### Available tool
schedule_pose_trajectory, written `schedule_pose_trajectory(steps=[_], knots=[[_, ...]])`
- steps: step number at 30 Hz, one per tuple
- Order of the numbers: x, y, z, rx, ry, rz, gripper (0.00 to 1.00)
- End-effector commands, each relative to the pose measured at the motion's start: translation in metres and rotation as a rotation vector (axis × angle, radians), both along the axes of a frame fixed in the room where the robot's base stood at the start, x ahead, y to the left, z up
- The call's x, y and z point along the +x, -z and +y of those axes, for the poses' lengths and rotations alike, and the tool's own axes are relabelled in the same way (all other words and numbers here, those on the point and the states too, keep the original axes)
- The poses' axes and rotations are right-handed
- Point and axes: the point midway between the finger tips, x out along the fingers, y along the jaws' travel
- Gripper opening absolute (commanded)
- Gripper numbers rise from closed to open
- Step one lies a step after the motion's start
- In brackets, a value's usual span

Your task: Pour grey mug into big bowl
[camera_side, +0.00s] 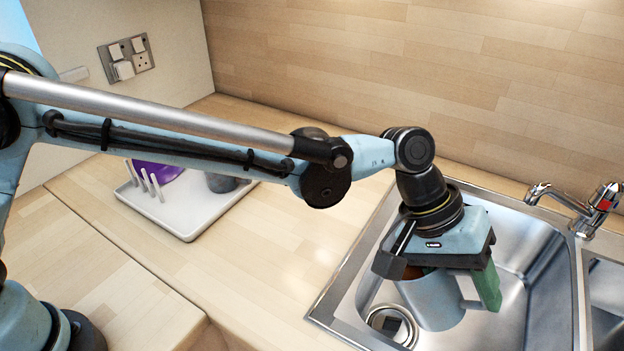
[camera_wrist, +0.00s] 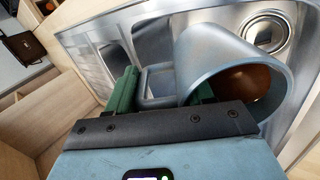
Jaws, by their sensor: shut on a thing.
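The grey mug (camera_side: 430,303) hangs over the left sink basin, below my gripper (camera_side: 452,275). It looks roughly upright; any slight tilt is hard to tell. In the wrist view the mug (camera_wrist: 215,57) shows its open mouth, with a brown-orange rounded content (camera_wrist: 243,82) inside. My gripper (camera_wrist: 163,93) is shut on the mug at its handle side, with the handle (camera_wrist: 157,84) between the green fingers. The exact contact is partly hidden. A purple bowl (camera_side: 158,170) sits on the white drying tray, partly behind my arm; I cannot tell if it is the big bowl.
The metal sink (camera_side: 540,270) has a drain under the mug and a tap (camera_side: 590,205) at its back right. The white tray (camera_side: 190,222) also holds a grey item (camera_side: 222,184), mostly hidden. The wooden counter (camera_side: 290,240) between tray and sink is clear.

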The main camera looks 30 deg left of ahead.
Motion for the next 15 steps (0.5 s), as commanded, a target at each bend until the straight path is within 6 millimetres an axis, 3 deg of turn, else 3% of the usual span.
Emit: schedule_pose_trajectory(steps=[15], knots=[[0.0005,-0.0042,0.0026,-0.101,0.0,0.007,0.0]])
